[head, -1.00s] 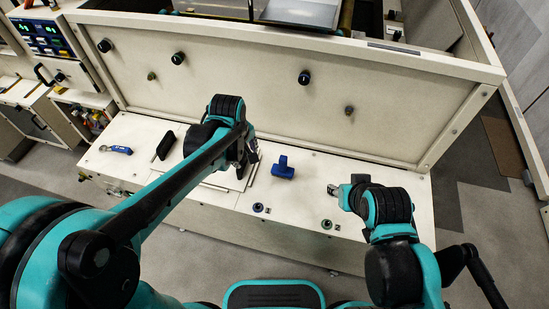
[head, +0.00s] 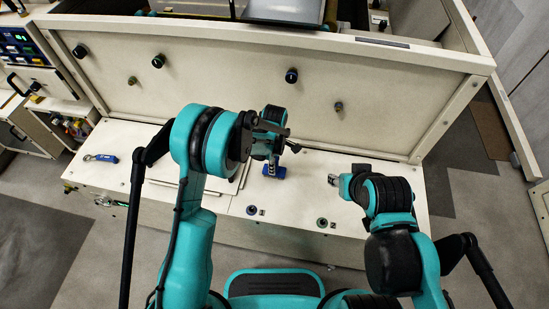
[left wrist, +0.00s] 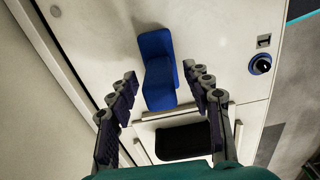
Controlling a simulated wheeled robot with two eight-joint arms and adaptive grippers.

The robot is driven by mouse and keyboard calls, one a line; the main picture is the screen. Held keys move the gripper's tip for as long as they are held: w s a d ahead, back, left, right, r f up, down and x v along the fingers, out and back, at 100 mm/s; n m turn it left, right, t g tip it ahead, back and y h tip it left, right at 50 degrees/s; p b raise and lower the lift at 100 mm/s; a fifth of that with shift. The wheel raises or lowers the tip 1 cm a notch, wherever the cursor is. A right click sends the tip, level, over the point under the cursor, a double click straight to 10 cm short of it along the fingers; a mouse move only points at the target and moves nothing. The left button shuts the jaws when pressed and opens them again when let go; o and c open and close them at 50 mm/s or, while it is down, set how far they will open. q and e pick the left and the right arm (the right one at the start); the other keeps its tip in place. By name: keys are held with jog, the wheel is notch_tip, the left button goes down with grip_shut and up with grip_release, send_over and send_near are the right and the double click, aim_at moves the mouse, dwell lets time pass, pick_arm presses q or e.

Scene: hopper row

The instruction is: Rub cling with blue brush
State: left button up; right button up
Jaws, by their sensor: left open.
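The blue brush (head: 279,172) lies on the white worktop in front of the hopper wall. It also shows in the left wrist view (left wrist: 158,72), with a wider base and a raised block-like handle. My left gripper (head: 271,158) is over the brush and partly hides it. In the left wrist view its fingers (left wrist: 160,84) are open, one on each side of the near part of the brush, and not closed on it. My right gripper (head: 334,180) is apart, over the right of the worktop; its jaws are too small to read. I cannot make out the cling.
A black block (left wrist: 190,141) lies on the worktop close to the left gripper. A blue-handled tool (head: 101,158) lies at the far left. The hopper wall (head: 230,85) with black knobs rises behind. Small round controls (head: 251,210) sit along the front edge.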

pick_arm(q)
jog(key=shift+f, duration=0.95)
grip_shut()
jog(key=shift+r, duration=0.1)
jog(key=shift+r+p, duration=1.4)
jog(key=shift+r, duration=1.55)
